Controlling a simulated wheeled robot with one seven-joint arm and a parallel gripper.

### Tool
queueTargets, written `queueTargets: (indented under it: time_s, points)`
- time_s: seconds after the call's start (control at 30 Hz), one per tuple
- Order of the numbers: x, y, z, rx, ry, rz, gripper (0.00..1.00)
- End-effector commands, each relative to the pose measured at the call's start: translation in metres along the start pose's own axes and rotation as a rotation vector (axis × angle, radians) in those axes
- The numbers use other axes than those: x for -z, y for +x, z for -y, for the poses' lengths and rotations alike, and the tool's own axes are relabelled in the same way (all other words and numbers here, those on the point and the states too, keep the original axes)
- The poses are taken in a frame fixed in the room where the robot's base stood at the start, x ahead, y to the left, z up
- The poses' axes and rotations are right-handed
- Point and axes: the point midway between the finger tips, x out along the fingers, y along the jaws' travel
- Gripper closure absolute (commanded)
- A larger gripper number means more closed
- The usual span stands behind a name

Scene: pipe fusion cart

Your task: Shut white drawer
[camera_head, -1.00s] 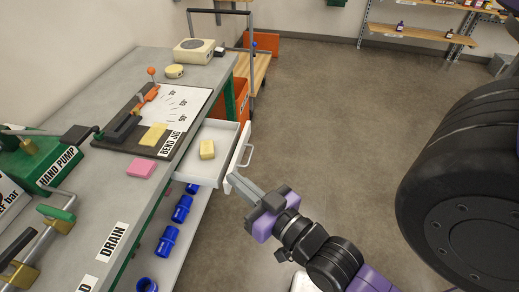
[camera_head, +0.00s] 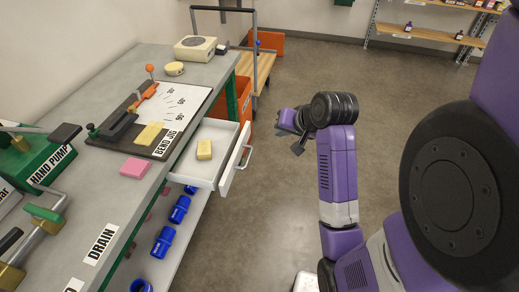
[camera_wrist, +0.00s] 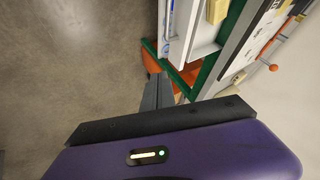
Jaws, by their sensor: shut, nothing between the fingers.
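The white drawer (camera_head: 213,172) stands pulled out from the workbench in the head view. Its front faces right and carries a pale bar handle (camera_head: 243,157). A yellow block (camera_head: 204,149) lies inside it. The drawer's white front (camera_wrist: 178,28) also shows at the top of the wrist view, beyond the fingers. My gripper (camera_head: 285,120) is to the right of the drawer, apart from it, partly hidden by my own wrist. In the wrist view, its fingers (camera_wrist: 159,88) are together with nothing between them.
The workbench (camera_head: 60,235) holds a bend jig (camera_head: 150,125), a pink block (camera_head: 135,169) and a green hand pump (camera_head: 38,163). Blue fittings (camera_head: 163,242) lie on the shelf below. An orange bin (camera_head: 243,95) stands behind the drawer. Open floor (camera_head: 270,215) lies to the right.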

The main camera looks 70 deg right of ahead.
Motion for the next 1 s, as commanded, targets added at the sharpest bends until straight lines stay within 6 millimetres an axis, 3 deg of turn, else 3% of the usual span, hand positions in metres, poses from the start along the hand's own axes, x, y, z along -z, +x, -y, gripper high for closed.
queueTargets:
  time_s: [0.13, 0.33, 0.83, 1.0]
  points:
    - [-0.027, -0.001, -0.007, -0.030, 0.027, 0.110, 1.00]
    - [-0.035, 0.011, -0.009, -0.039, 0.042, 0.135, 1.00]
    - [-0.047, 0.102, -0.013, -0.040, 0.041, 0.132, 1.00]
    - [-0.049, 0.114, 0.009, -0.039, 0.038, 0.131, 1.00]
